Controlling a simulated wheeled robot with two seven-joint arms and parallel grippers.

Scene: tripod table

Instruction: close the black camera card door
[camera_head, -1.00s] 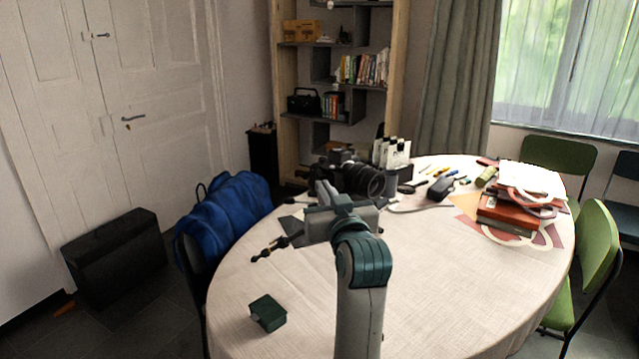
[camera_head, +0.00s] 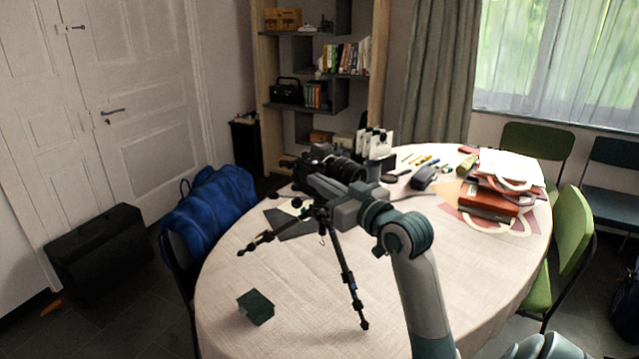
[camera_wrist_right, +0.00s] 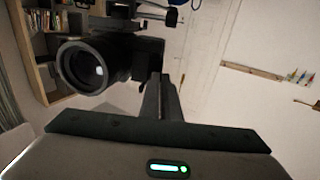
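The black camera (camera_head: 325,152) stands on a black tripod (camera_head: 345,265) on the table, its big lens (camera_head: 346,170) facing right. In the right wrist view the camera lens (camera_wrist_right: 88,66) is at the left and the dark body (camera_wrist_right: 143,52) is right of it. I cannot make out the card door; it is hidden or too dark. My right gripper (camera_head: 312,183) is close in front of the camera body. Its fingers (camera_wrist_right: 161,80) lie side by side with nothing visible between them; whether they touch the camera I cannot tell. My left gripper is not in view.
The round table (camera_head: 300,320) has a white cloth. A dark green box (camera_head: 256,307) is at its front left. A red and white stack of books (camera_head: 492,200) lies at the right. A blue bag (camera_head: 215,205) is beyond the left edge.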

